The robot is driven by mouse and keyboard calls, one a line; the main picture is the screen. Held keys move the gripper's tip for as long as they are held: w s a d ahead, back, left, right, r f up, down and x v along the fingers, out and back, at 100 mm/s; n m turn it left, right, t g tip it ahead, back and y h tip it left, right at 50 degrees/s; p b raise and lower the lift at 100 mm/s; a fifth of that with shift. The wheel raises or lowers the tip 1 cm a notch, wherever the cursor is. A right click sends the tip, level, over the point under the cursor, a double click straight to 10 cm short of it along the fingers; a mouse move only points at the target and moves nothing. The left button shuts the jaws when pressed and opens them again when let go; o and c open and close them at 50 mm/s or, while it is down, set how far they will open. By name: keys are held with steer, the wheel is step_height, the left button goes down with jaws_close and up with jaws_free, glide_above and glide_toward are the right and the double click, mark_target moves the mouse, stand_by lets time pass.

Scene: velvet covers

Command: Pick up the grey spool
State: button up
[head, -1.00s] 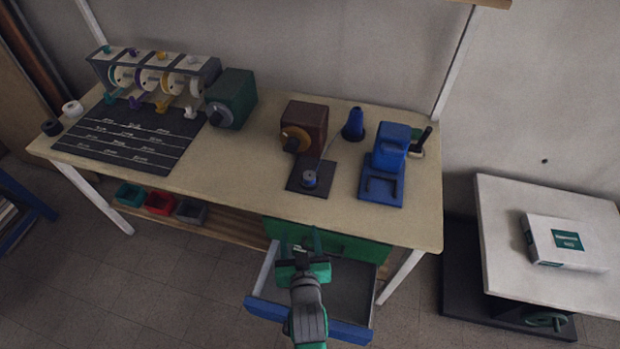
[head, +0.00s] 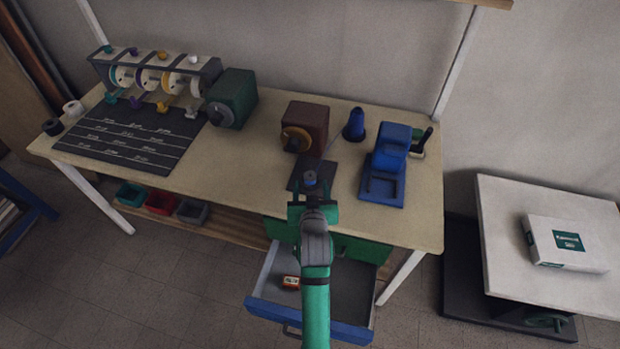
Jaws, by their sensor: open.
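A small spool (head: 310,178), grey with a blue tint, stands on a dark square pad (head: 298,182) near the front of the workbench. I take it to be the grey spool. My gripper (head: 312,193) is open and reaches over the bench's front edge, at the near side of the spool. The gripper hides the lower part of the spool and much of the pad. I cannot tell whether the jaws touch the spool.
A brown machine with an orange wheel (head: 305,122) stands just behind the pad. An open drawer (head: 352,290) holding a small orange-brown item (head: 291,282) lies below my arm.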

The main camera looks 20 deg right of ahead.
mark_target(310, 177)
steer(key=shift+x, duration=2.55)
steer(key=c, duration=1.1)
